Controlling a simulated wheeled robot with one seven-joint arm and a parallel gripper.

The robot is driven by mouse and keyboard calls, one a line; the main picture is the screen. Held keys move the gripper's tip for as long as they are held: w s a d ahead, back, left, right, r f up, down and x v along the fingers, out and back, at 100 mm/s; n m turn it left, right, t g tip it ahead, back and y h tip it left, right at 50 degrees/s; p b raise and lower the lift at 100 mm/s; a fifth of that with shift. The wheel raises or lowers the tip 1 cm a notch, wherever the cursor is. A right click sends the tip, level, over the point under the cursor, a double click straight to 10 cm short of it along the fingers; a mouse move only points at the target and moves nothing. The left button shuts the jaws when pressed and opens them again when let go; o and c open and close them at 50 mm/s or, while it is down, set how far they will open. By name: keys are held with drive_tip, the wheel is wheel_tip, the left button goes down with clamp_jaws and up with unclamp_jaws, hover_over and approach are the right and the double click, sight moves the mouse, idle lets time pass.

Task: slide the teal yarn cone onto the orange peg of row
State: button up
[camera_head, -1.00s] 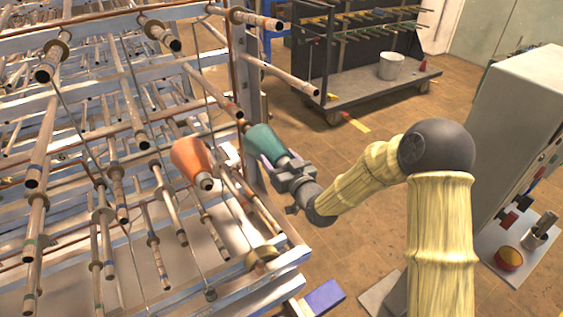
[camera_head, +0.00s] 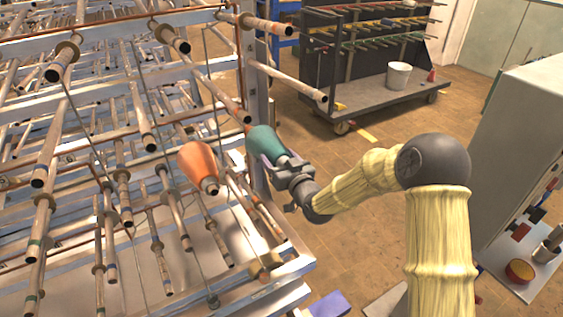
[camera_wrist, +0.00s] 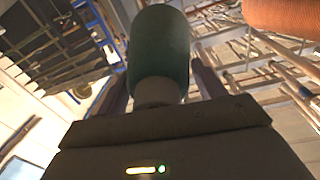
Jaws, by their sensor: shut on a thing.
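The teal yarn cone (camera_head: 266,143) is held in my gripper (camera_head: 281,167), just right of the rack. In the wrist view the teal cone (camera_wrist: 159,45) points away from my gripper (camera_wrist: 160,90), with a finger on each side of its pale base. The wide end of the cone faces the rack, close to the end of a brownish peg (camera_head: 236,111); I cannot tell whether they touch. An orange yarn cone (camera_head: 199,165) sits on the rack left of the teal one; part of it shows in the wrist view (camera_wrist: 285,17).
The rack fills the left side with several protruding pegs, including one above the teal cone (camera_head: 290,82). A dark cart (camera_head: 375,100) with a white bucket (camera_head: 398,76) stands behind. A grey cabinet (camera_head: 525,140) is at right. Floor between cart and arm is clear.

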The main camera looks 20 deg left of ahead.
drive_tip(key=shift+x, duration=0.85)
drive_tip(key=o, duration=1.5)
drive_tip(key=shift+s, duration=0.1)
drive_tip(key=shift+c, duration=0.2)
drive_tip(key=shift+f, duration=0.15)
drive_tip(key=shift+b, duration=0.3)
drive_tip(key=shift+s+d+b, duration=0.3)
drive_tip(key=shift+s+d, duration=0.1)
drive_tip(key=shift+d, duration=0.05)
drive_tip(key=b+v, duration=0.5)
drive_tip(key=v, duration=1.1)
drive_tip(key=shift+b, duration=0.3)
drive_tip(key=shift+s, duration=0.1)
